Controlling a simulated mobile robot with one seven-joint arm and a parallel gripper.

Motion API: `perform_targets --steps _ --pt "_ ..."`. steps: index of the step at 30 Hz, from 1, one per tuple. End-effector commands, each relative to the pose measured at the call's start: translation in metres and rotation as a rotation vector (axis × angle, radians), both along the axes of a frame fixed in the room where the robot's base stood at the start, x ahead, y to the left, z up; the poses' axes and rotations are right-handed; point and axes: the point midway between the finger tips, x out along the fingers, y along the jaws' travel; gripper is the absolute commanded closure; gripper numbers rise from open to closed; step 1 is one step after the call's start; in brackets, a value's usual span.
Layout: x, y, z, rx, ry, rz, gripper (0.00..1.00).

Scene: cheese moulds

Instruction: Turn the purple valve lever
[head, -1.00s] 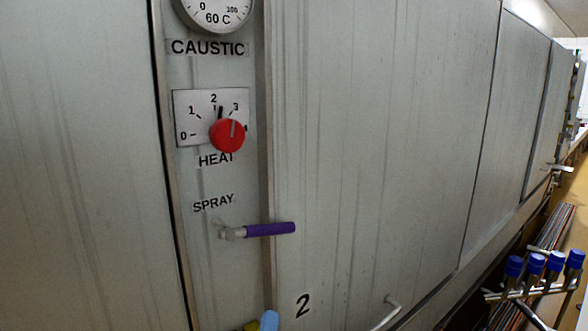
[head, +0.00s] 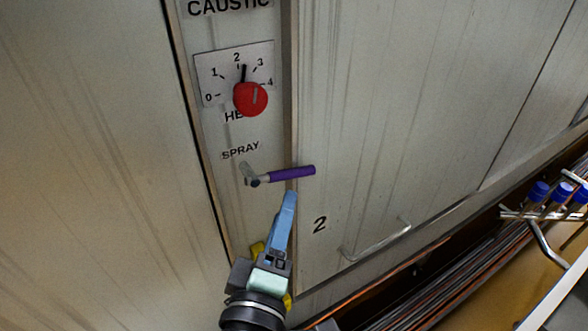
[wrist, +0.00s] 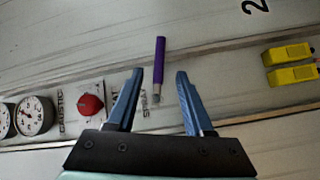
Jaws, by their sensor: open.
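The purple valve lever (head: 292,173) sticks out to the right from a metal fitting (head: 254,180) under the word SPRAY, roughly level and slightly raised at its free end. My gripper (head: 288,205) is below the lever in the head view, its blue fingers pointing up toward it. In the wrist view, my gripper (wrist: 159,82) has its two blue fingers spread apart. The purple lever (wrist: 159,62) shows between and beyond the fingertips there. I see no contact with the lever, and the exact gap is hard to tell.
A red HEAT knob (head: 250,99) with a numbered dial plate is above the lever. A bent metal handle (head: 377,240) is low on the panel marked 2. Yellow blocks (wrist: 290,65) show at right in the wrist view. Blue-capped pipes (head: 560,195) stand at far right.

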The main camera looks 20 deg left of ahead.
Motion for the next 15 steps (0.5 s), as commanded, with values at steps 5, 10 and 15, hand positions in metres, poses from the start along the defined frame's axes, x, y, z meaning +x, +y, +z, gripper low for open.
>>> perform_targets --steps 5,10,15 --pt "0.035 0.006 0.005 -0.003 -0.002 -0.002 0.48" --pt "0.06 0.012 0.003 -0.001 -0.001 0.0 0.48" --pt "0.075 0.015 0.002 -0.001 -0.001 0.0 0.48"
